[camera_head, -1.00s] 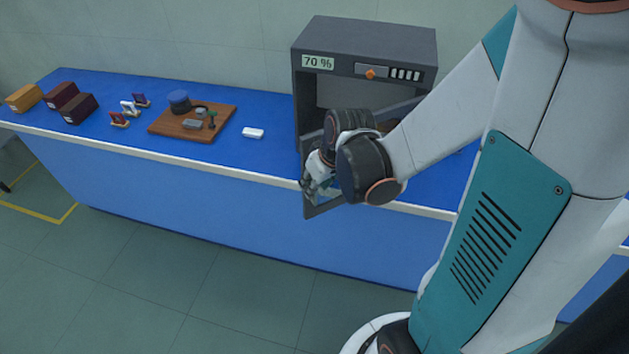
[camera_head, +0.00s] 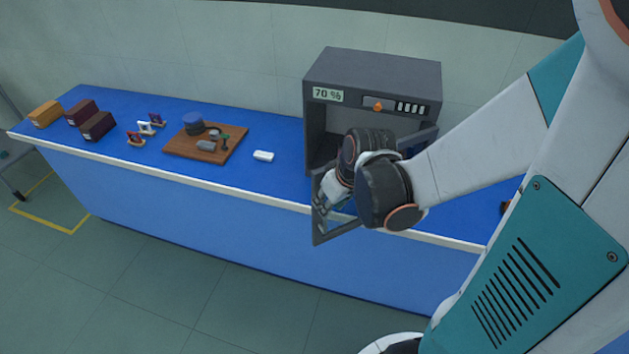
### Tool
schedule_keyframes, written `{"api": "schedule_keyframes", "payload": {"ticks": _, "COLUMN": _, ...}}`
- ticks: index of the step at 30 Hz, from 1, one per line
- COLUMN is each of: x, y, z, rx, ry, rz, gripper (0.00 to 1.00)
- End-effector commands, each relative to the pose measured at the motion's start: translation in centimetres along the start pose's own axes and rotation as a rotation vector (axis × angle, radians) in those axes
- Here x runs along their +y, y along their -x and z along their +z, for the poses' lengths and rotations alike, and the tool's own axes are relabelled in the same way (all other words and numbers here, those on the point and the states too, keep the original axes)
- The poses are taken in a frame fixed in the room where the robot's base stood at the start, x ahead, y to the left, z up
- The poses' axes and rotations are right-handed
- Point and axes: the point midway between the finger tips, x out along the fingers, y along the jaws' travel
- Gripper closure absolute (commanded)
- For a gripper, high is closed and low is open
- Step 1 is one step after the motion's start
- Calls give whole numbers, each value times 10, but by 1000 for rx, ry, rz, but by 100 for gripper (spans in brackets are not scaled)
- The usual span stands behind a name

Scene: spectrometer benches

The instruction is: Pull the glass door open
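The dark grey cabinet (camera_head: 374,70) stands on the blue bench, with its front opening partly exposed. Its glass door (camera_head: 318,228) has a dark frame and is swung partly out, with its free left side out past the bench's front edge. The door's right side meets the cabinet's right front. My gripper (camera_head: 333,203) is at the door's left part, against or just in front of the frame. My wrist covers much of the door and the handle cannot be made out. The fingers are small and partly hidden, so their grip is unclear.
The blue bench (camera_head: 275,187) has a white front edge. On it lie a white block (camera_head: 263,156), a brown board (camera_head: 205,152) with small items, small stands (camera_head: 150,128) and several boxes (camera_head: 97,125). The floor in front of the bench is clear.

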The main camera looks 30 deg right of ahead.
Motion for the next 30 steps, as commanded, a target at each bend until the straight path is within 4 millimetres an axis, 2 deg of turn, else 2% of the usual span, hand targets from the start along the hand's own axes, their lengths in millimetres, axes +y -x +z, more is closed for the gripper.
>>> {"api": "schedule_keyframes", "payload": {"ticks": 30, "x": 0, "y": 67, "z": 1, "rx": 0, "ry": 1, "rz": 0, "gripper": 72}}
